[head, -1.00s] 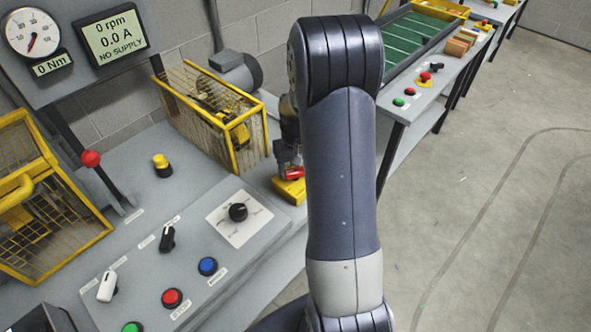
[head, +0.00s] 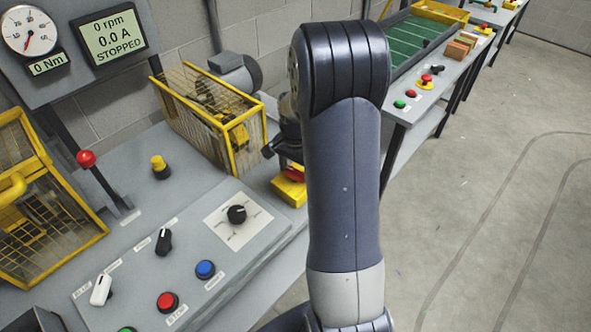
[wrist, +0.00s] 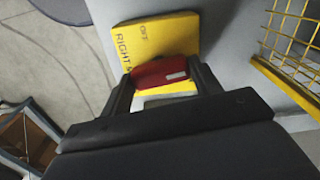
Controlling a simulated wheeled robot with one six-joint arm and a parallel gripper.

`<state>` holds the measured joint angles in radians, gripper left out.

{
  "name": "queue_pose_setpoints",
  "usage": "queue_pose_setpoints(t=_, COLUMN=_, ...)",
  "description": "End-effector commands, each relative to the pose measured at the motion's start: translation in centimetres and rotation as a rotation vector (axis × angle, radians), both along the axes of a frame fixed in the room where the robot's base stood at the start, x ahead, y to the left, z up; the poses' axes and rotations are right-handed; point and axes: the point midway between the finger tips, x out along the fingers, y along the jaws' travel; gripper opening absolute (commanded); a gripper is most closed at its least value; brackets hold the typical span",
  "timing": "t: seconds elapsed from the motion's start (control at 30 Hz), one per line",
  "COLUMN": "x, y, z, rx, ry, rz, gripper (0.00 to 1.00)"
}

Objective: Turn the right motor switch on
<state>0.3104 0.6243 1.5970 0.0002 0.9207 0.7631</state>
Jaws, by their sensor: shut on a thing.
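The right motor switch is a red handle (wrist: 160,73) on a yellow plate (wrist: 165,35) in the wrist view. The plate reads OFF and the start of RIGHT, the rest being covered. My gripper (wrist: 162,76) is shut on the red handle, with one dark finger at each end of it. In the head view, the yellow plate (head: 289,192) shows left of my arm at the bench's right end, with a bit of red above it. My arm hides much of the gripper there. The display (head: 113,40) reads 0 rpm, 0.0 A, STOPPED.
A yellow wire cage (head: 208,118) stands just behind the switch. The bench panel carries a red button (head: 168,302), a blue button (head: 205,269) and black knobs. A red-knobbed lever (head: 86,159) rises at left. The floor at right is clear.

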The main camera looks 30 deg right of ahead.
Motion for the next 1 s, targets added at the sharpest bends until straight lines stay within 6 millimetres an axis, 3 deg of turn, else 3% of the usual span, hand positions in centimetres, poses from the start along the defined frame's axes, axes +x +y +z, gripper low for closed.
queue_pose_setpoints(t=0.3, x=0.06, y=-0.04, z=0.08, rx=-0.001, ry=-0.002, rz=-0.133, gripper=0.37)
queue_pose_setpoints(t=0.87, x=0.07, y=-0.03, z=0.10, rx=-0.001, ry=-0.003, rz=-0.168, gripper=0.37)
queue_pose_setpoints(t=0.9, x=0.07, y=-0.03, z=0.10, rx=0.000, ry=-0.002, rz=-0.168, gripper=0.61)
queue_pose_setpoints(t=1.0, x=0.06, y=-0.02, z=0.09, rx=0.000, ry=-0.002, rz=-0.167, gripper=0.69)
